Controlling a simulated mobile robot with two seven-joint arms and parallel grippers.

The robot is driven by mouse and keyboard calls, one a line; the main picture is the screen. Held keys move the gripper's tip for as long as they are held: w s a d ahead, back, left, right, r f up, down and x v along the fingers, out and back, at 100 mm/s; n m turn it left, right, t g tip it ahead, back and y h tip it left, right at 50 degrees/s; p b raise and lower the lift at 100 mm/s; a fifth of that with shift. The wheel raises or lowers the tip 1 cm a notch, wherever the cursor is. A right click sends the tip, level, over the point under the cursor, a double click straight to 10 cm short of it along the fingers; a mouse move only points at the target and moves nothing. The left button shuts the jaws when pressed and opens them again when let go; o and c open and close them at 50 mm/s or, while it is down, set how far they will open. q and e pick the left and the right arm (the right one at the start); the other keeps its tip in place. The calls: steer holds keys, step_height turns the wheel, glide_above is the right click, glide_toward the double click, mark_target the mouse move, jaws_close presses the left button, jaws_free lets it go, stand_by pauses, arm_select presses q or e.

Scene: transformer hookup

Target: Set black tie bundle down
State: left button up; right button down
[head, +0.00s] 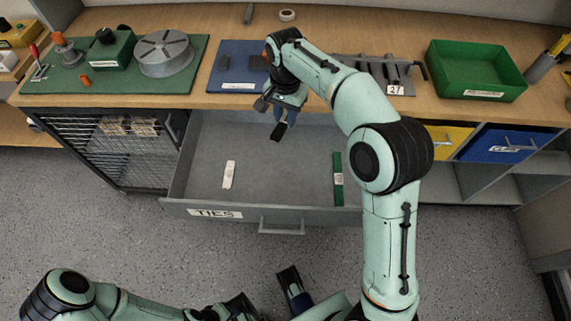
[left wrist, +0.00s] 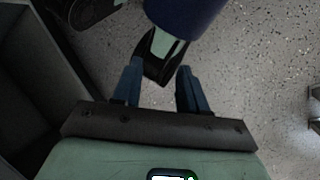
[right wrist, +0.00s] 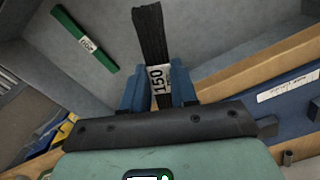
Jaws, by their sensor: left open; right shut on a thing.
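The black tie bundle (right wrist: 150,40) with a white "150" label is between the fingers of my right gripper (right wrist: 158,88) in the right wrist view. The gripper is shut on it. In the head view the right gripper (head: 285,108) hangs over the back of the open drawer marked TIES (head: 255,215), and the bundle's dark end (head: 278,132) points down into it. A white tie bundle (head: 229,174) lies at the drawer's left and a green one (head: 338,178) at its right. My left gripper (left wrist: 158,88) is open and empty above the floor.
The worktop (head: 290,98) runs behind the drawer, with a blue mat (head: 225,60), a green mat (head: 60,88) and a green tray (head: 475,75). A wire-sided unit (head: 120,150) stands left of the drawer. The drawer's middle floor is clear.

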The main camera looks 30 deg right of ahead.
steer(key=b, duration=0.3)
glide_above(285, 160)
step_height(285, 160, down, 13)
steer(key=shift+f, duration=0.2)
arm_select(q)
steer(key=f, duration=0.1)
steer(key=w+f, duration=0.1)
steer(key=f, duration=0.1)
steer(key=shift+w+a+f+t+b, duration=0.1)
steer(key=shift+w+f+t+b, duration=0.05)
steer(key=shift+w+t+b, duration=0.2)
arm_select(e)
step_height(285, 160, down, 5)
steer(key=shift+f, duration=0.15)
steer(key=shift+f, duration=0.15)
steer(key=c, duration=0.9)
jaws_free()
arm_select(q)
steer(key=shift+w, duration=0.15)
arm_select(e)
steer(key=shift+r, duration=0.3)
arm_select(q)
steer(key=s+r+p, duration=0.1)
steer(key=r+p, duration=0.1)
steer(key=shift+s+r+p, duration=0.1)
steer(key=shift+s+p, duration=0.1)
steer(key=shift+p, duration=0.15)
arm_select(e)
step_height(285, 160, up, 12)
steer(key=shift+f, duration=0.1)
